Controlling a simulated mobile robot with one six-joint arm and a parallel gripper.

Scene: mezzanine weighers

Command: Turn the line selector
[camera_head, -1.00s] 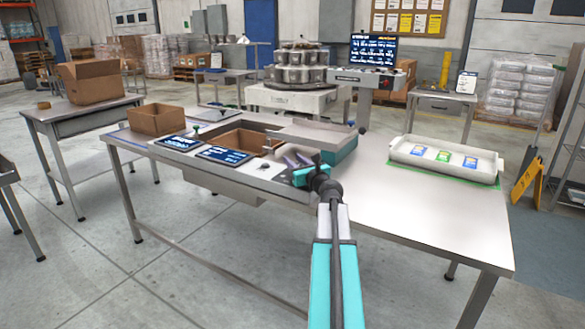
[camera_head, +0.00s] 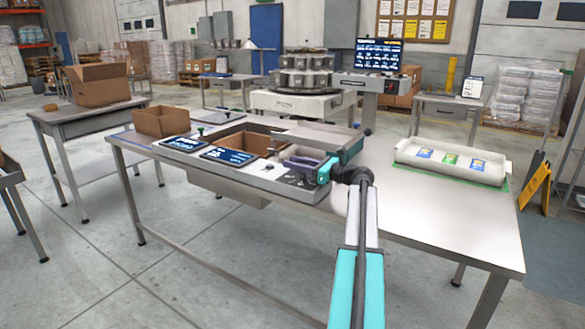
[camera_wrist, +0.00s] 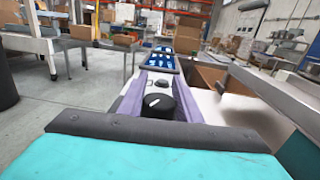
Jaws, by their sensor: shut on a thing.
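The line selector is a black round knob (camera_wrist: 158,104) with a white pointer mark, seen in the wrist view on the pale control panel. The pointer slants to the upper right. My gripper (camera_wrist: 160,82) has its two purple-grey fingers on either side of the knob, shut on it. In the head view my gripper (camera_head: 302,164) reaches over the right end of the panel (camera_head: 254,178) on the steel table, and its fingers mostly hide the knob.
A white tray with packets (camera_head: 453,162) stands on the right of the table. The table's front right is clear.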

